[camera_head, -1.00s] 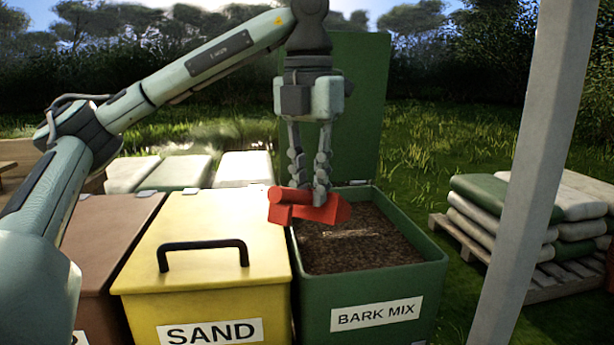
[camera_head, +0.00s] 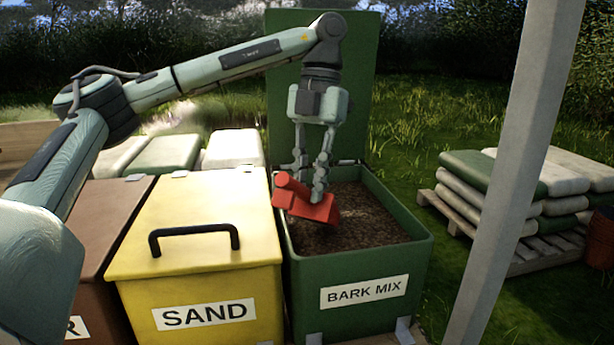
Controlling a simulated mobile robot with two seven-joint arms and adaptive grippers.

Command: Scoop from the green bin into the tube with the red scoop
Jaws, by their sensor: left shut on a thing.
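The green bin (camera_head: 413,262) with the "BARK MIX" label stands at the centre right, its lid (camera_head: 319,75) raised at the back. My left gripper (camera_head: 310,190) hangs down over the bin's left side, shut on the red scoop (camera_head: 312,209). The scoop is tilted, its right end lower, inside or just above the bin opening. I cannot tell whether it touches the bark or holds any. The tube and my right gripper are not in view.
A yellow sand bin (camera_head: 200,260) with a closed lid and black handle stands against the left of the green bin. A brown bin (camera_head: 108,225) is beyond it. A grey post (camera_head: 515,175) rises at the right, before stacked sacks (camera_head: 490,172) on a pallet.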

